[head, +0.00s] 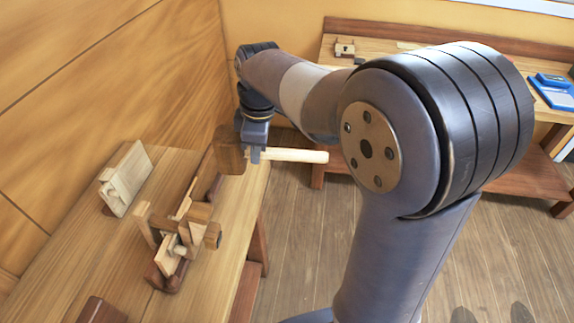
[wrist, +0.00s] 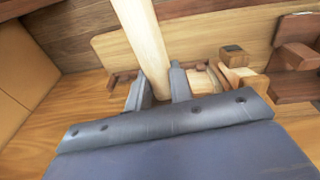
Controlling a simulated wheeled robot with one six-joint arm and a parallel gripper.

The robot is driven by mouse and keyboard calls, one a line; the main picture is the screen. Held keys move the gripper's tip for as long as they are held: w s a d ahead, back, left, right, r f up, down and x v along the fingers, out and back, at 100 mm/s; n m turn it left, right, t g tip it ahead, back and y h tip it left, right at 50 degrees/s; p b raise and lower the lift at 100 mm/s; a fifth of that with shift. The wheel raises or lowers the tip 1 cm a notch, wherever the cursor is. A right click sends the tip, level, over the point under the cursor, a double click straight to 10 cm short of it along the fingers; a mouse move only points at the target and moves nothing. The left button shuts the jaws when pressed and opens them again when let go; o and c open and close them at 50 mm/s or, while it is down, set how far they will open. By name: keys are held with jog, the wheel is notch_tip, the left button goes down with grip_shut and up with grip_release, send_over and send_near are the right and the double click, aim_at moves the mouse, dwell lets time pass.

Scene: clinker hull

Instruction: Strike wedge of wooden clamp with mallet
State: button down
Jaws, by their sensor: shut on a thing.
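My gripper (head: 256,157) is shut on the pale handle of the mallet (head: 295,155). The mallet's dark brown head (head: 229,150) is left of the fingers, held above the far end of the bench. In the wrist view the handle (wrist: 148,45) runs up between the two fingers (wrist: 160,88). The wooden clamp (head: 190,225), made of dark and pale pieces, is on the left bench, nearer the camera than the mallet and apart from it. I cannot tell for certain which pale piece is the wedge.
The wooden bench (head: 100,250) stands against a wood-panelled wall. A pale wooden block (head: 126,180) leans on a dark support left of the clamp. A dark block (head: 101,311) is at the near edge. A second table (head: 400,62) with a blue item (head: 553,80) is behind.

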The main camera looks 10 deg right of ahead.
jog(key=s+a+r+n+y+b, duration=0.1)
jog(key=s+a+r+n+b, duration=0.2)
jog(key=s+a+r+n, duration=0.4)
jog(key=shift+s+r+n+g, duration=0.4)
jog(key=shift+s+r+n, duration=0.1)
jog(key=shift+r+n, duration=0.15)
notch_tip(320, 180, down, 8)
jog(key=a, duration=0.1)
notch_tip(320, 180, up, 8)
jog(key=d, duration=0.1)
jog(key=shift+d, duration=0.3)
dwell(0.5)
